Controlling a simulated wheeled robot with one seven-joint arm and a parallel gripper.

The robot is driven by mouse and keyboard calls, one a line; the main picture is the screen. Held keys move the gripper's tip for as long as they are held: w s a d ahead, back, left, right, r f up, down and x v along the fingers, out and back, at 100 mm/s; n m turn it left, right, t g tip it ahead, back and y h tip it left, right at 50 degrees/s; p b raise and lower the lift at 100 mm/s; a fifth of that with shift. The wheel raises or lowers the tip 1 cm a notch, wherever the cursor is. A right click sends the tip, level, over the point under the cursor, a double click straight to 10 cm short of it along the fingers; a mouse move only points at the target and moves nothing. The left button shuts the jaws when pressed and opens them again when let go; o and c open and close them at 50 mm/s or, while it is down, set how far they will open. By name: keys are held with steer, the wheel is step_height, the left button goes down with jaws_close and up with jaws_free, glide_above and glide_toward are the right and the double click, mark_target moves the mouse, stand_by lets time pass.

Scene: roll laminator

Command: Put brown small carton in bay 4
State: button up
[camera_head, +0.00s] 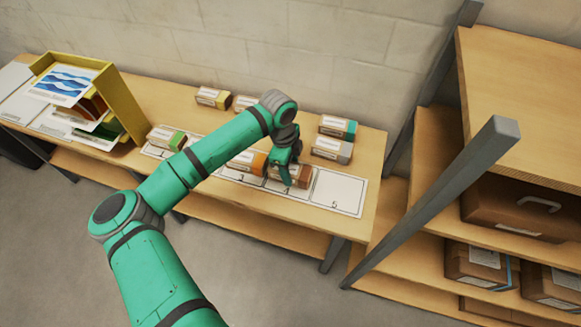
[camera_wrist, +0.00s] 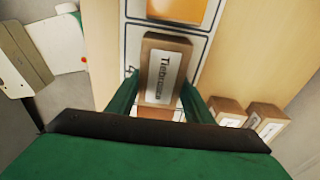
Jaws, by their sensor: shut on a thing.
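The brown small carton (camera_wrist: 166,75) with a white label is between the fingers of my gripper (camera_wrist: 160,100) in the wrist view. My gripper is shut on it. In the head view the carton (camera_head: 303,176) shows beside my gripper (camera_head: 288,172), over or on bay 4 of the numbered white strip. The bay 4 digit (camera_wrist: 131,72) shows left of the carton in the wrist view. I cannot tell whether the carton touches the strip.
An orange-banded carton (camera_head: 247,162) lies in bay 3, beside bay 4. Bay 5 (camera_head: 338,191) is empty. Teal-banded (camera_head: 338,127) and grey-banded (camera_head: 331,149) cartons lie behind the strip. A yellow rack (camera_head: 122,98) stands at the left. A shelf post (camera_head: 440,205) rises at the right.

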steer(key=o, duration=1.4)
step_height(320, 180, up, 11)
steer(key=a, duration=0.1)
steer(key=shift+w, duration=0.2)
steer(key=shift+a+f, duration=0.1)
